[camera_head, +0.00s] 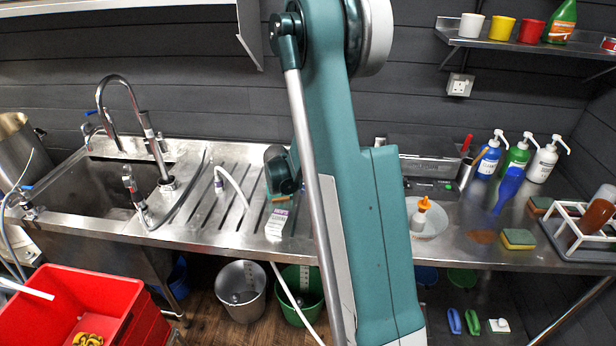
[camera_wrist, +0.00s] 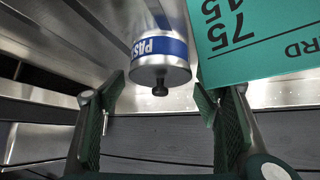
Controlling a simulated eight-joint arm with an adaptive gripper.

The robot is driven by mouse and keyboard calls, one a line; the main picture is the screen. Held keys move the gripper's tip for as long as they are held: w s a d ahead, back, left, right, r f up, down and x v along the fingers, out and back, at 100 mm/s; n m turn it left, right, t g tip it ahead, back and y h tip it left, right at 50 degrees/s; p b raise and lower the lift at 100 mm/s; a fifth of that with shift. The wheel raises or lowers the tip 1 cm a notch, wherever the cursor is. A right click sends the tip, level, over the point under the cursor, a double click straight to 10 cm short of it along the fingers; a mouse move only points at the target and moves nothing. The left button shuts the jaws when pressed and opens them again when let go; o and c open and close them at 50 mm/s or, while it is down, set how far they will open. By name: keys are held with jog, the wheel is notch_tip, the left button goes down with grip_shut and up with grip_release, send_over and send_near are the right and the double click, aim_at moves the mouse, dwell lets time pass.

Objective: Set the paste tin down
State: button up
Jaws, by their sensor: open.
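The paste tin (camera_wrist: 160,62) is a silvery cylinder with a blue band lettered "PAS" and a dark knob on its near end. In the wrist view it lies between the spread fingers of my gripper (camera_wrist: 158,88), with a gap to each finger pad. Its far end runs out of the picture, so its contact with the steel surface (camera_wrist: 60,40) is not visible. In the head view I cannot make out the tin, and my arm hides the middle of the steel counter (camera_head: 190,237).
A teal card (camera_wrist: 255,40) with numbers is close to the right finger in the wrist view. The sink (camera_head: 95,190) is farther left. A bowl (camera_head: 430,222) with an orange-capped bottle stands to the right.

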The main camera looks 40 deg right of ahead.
jog(key=p+v, duration=0.2)
jog(key=v, duration=1)
dwell(0.4)
jog(key=shift+a, duration=0.1)
jog(key=s+a+r+n+t+y, duration=0.1)
jog(key=s+a+r+n+y, duration=0.15)
jog(key=s+a+r, duration=0.6)
jog(key=s+a+r+n+t+y, duration=0.15)
jog(key=s+a+r+n, duration=0.3)
jog(key=a, duration=0.65)
jog(key=s+a+r+n+t+y, duration=0.1)
jog(key=s+a+n+y, duration=0.3)
jog(key=s+a, duration=1.1)
jog(key=s+n, duration=0.2)
jog(key=s, duration=0.2)
jog(key=shift+s+r, duration=0.2)
jog(key=shift+r, duration=0.15)
